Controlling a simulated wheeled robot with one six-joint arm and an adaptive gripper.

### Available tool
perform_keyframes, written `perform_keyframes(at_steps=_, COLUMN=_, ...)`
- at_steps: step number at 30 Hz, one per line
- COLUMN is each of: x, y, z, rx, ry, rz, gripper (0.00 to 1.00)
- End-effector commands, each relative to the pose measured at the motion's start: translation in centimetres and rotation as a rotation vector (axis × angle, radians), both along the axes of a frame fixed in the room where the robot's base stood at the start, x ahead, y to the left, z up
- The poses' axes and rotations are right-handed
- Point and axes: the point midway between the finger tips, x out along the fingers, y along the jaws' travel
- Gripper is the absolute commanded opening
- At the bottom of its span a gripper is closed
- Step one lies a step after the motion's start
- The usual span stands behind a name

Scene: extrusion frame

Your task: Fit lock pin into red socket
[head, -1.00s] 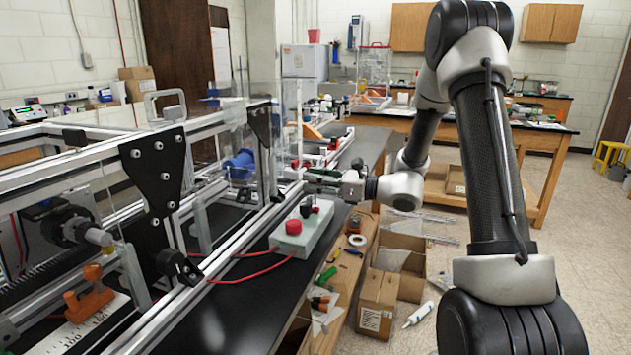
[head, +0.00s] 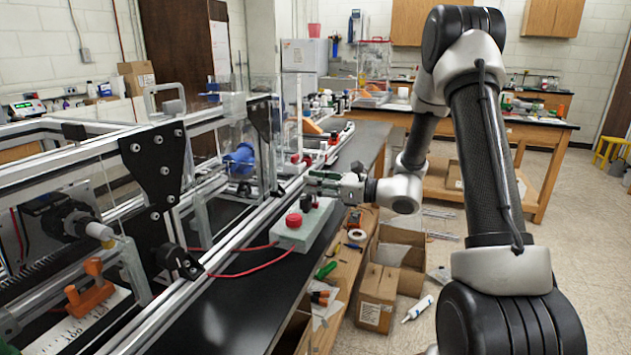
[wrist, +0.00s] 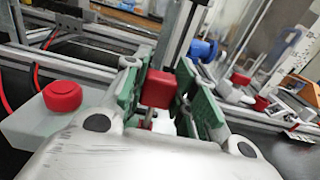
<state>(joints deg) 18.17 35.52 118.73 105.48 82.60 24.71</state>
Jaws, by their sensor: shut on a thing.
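My gripper (head: 314,181) is in the middle of the head view, beside the aluminium extrusion frame (head: 240,222) and above the grey control box. In the wrist view its green fingers (wrist: 160,92) are shut on a red block with a thin metal shank (wrist: 157,89), which looks like the lock pin. The shank's far end is hidden. Small red parts (wrist: 262,103) show beyond the fingers to the right in the wrist view. I cannot tell which, if any, is the red socket.
The control box (head: 301,232) with a red button (head: 293,220) and red cables sits on the black bench just below my gripper. Clear panels and a black bracket (head: 159,168) stand along the frame. Open cardboard boxes (head: 399,246) lie on the floor to the right.

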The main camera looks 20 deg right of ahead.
Motion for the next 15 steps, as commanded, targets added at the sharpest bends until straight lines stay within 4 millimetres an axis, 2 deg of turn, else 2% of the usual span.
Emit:
perform_keyframes(at_steps=1, x=0.0, y=0.0, z=-0.14, rx=0.001, ry=0.001, rz=0.0, gripper=0.03)
perform_keyframes(at_steps=2, x=0.01, y=-0.01, z=-0.13, rx=0.0, ry=0.0, rz=0.0, gripper=0.31)
perform_keyframes(at_steps=5, x=0.0, y=0.0, z=-0.1, rx=0.0, ry=0.0, rz=0.0, gripper=0.49)
perform_keyframes(at_steps=6, x=0.0, y=0.0, z=-0.1, rx=0.0, ry=0.0, rz=0.0, gripper=0.52)
perform_keyframes(at_steps=15, x=-0.05, y=-0.11, z=-0.1, rx=0.0, ry=0.0, rz=0.0, gripper=0.52)
